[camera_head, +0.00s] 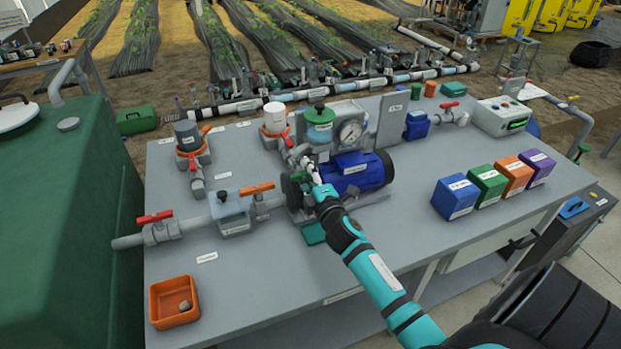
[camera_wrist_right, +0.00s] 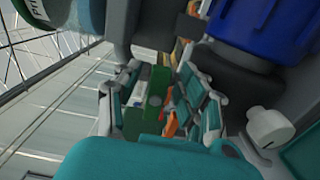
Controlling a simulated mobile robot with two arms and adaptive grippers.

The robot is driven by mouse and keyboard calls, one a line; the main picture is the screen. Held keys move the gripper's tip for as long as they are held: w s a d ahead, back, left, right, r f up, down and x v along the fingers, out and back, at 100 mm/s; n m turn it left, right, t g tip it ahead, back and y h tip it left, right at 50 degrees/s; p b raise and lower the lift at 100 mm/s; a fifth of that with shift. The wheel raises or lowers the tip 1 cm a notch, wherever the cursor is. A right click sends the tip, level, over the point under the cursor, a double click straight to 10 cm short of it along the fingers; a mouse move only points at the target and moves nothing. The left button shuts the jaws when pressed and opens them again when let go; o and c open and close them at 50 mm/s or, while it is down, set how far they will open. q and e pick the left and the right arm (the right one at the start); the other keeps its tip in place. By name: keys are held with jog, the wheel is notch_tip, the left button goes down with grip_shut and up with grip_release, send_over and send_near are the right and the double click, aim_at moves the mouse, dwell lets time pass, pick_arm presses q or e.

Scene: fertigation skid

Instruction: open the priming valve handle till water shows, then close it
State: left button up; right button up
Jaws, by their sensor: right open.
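My right gripper (camera_head: 307,163) is over the pump, just below a small valve with a red handle (camera_head: 287,134), which I take for the priming valve. In the right wrist view the gripper (camera_wrist_right: 158,105) is open, with a finger on each side. An orange-red piece (camera_wrist_right: 170,126) shows between the fingers, apparently beyond them; I cannot tell whether it is that handle or whether anything is touched. The teal priming pot (camera_head: 319,130) with a green cap stands behind the gripper. No flowing water shows. My left gripper is not in view.
The blue pump motor (camera_head: 358,172) is close on the right, with a round gauge (camera_head: 350,132) behind it. A valve with an orange handle (camera_head: 257,189) is left of the gripper. Coloured boxes (camera_head: 456,196) stand at the right.

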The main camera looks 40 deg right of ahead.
jog(key=v, duration=1.2)
jog(key=shift+o, duration=0.4)
jog(key=shift+w+a+r, duration=0.1)
